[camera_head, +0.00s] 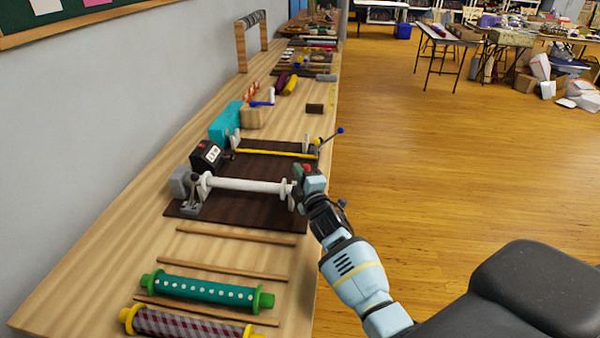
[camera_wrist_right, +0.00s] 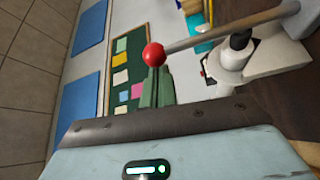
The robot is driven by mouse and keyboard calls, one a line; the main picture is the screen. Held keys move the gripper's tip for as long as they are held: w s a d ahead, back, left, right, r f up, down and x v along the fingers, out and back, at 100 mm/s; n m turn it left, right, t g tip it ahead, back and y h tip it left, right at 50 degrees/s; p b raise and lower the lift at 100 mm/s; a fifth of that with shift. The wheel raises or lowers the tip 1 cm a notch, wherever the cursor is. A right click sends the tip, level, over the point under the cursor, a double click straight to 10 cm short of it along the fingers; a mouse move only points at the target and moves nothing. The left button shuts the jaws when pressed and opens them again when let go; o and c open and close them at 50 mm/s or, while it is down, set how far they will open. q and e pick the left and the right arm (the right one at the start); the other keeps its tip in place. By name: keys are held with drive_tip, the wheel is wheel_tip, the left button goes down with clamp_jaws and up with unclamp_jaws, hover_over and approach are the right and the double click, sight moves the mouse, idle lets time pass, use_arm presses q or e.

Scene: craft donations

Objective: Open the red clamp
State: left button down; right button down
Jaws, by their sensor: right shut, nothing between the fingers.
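The red clamp shows in the right wrist view as a grey lever (camera_wrist_right: 225,30) ending in a red ball knob (camera_wrist_right: 153,54). The lever runs to a white clamp body (camera_wrist_right: 240,62) on the right. My right gripper (camera_wrist_right: 156,85) has its green fingers shut and empty, with their tips at the red knob. I cannot tell whether they touch it. In the head view my right gripper (camera_head: 298,174) is at the right end of a white roller (camera_head: 245,185) and largely hides the clamp there. My left gripper is not in view.
A dark board (camera_head: 235,208) on the long wooden bench (camera_head: 130,235) carries the roller, a yellow rod (camera_head: 270,153) and a blue-knobbed lever (camera_head: 340,131). A black counter box (camera_head: 207,155) stands at its left. Patterned rolls (camera_head: 200,289) lie in front. Open floor is on the right.

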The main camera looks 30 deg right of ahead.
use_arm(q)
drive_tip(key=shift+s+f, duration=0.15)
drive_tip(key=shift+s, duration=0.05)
use_arm(e)
drive_tip(key=shift+f, duration=0.1)
